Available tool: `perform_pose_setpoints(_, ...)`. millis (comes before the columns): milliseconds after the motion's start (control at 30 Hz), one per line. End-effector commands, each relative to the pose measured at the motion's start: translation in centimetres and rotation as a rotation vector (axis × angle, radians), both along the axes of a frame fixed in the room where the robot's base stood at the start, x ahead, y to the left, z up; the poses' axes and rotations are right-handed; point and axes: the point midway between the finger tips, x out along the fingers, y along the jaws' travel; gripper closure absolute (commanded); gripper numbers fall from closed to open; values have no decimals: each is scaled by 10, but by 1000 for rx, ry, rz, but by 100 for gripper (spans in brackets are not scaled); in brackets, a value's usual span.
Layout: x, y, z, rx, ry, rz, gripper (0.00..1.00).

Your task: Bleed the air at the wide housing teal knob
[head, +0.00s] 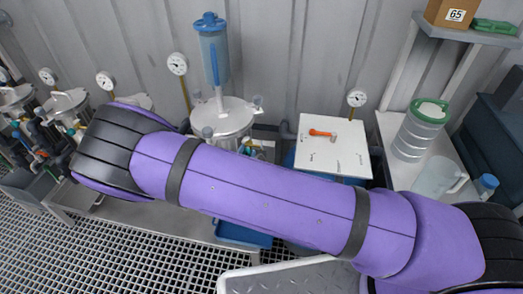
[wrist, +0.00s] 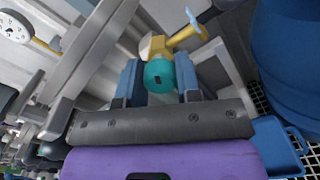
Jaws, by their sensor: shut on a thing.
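The teal knob (wrist: 159,76) is in the middle of the wrist view, between the two blue fingers of my gripper (wrist: 160,84). My gripper is shut on the knob. Behind the knob is a yellow brass fitting (wrist: 154,46) with a brass branch (wrist: 184,35) that has a pale blue end piece at upper right. In the head view my purple arm crosses the picture and hides the knob and my gripper. The wide white-lidded housing (head: 222,117) stands behind my arm, its lower part hidden.
A blue tray (wrist: 277,146) lies at lower right in the wrist view, near a large blue cylinder (wrist: 290,50). Grey frame bars (wrist: 95,60) run close to my gripper's left. An orange-handled valve (head: 322,133) is on a white panel (head: 343,155). A side bench holds a jug (head: 436,176).

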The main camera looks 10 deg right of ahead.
Motion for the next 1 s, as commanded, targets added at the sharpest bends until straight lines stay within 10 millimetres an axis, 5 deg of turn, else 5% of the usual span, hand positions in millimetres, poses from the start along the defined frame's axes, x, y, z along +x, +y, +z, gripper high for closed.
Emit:
perform_pose_setpoints(300, -1, 0, -1, 30, -8, -1, 89)
perform_pose_setpoints(1000, -1, 0, -1, 604, -216, -1, 89)
